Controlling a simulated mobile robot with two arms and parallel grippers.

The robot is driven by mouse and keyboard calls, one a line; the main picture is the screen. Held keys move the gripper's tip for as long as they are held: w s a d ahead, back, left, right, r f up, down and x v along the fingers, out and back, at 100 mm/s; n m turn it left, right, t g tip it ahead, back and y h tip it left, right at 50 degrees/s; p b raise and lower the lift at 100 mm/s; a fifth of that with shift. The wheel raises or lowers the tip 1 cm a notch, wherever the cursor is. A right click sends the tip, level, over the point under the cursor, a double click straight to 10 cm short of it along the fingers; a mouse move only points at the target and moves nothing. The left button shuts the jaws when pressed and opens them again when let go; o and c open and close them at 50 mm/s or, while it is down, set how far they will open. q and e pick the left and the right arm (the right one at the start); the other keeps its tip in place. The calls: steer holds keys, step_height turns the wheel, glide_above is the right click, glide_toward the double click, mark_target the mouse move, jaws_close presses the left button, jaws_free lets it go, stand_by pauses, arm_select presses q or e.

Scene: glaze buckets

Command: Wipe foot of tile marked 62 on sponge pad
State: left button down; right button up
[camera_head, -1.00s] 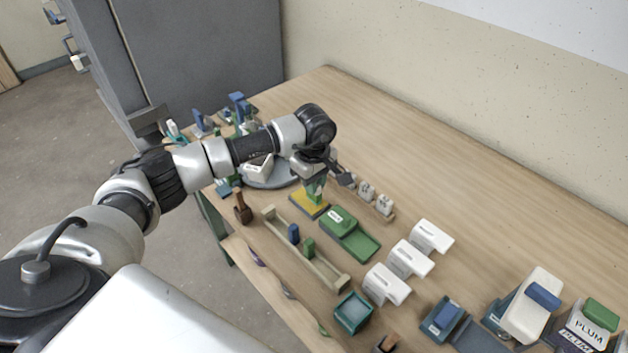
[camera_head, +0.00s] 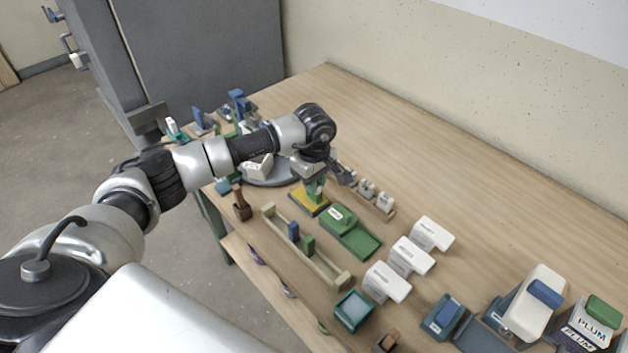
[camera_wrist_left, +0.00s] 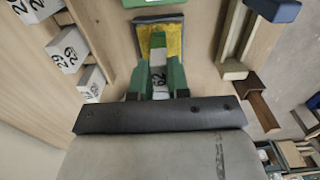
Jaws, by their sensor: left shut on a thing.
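My left gripper (camera_head: 314,182) is shut on the tile, directly over the pad. The tile's lower end is at the pad; whether it touches cannot be told. My right gripper is not in view.
A green tray (camera_head: 353,236) sits right beside the pad. A wooden rack (camera_head: 325,268) with a blue and a green piece lies in front. White blocks (camera_head: 411,256) stand to the right. Tiles marked 29 (camera_wrist_left: 66,50) are near the pad. The back of the table is clear.

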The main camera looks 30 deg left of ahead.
arm_select(q)
steer(key=shift+f, duration=0.25)
steer(key=shift+a+f+b, duration=0.1)
steer(key=shift+b, duration=0.4)
stand_by(1.0)
steer(key=shift+w+a+b, duration=0.3)
steer(key=shift+a+b, duration=0.1)
steer(key=shift+a, duration=0.45)
steer(key=shift+w+a+b, duration=0.3)
steer(key=shift+a+b, duration=0.1)
steer(key=shift+a, duration=0.4)
steer(key=shift+s+d, duration=0.3)
steer(key=shift+d, duration=0.65)
steer(key=shift+d, duration=0.1)
steer(key=shift+s+d, duration=0.3)
steer(key=shift+d, duration=0.4)
steer(key=shift+w+a+b, duration=0.3)
steer(key=shift+a, duration=0.65)
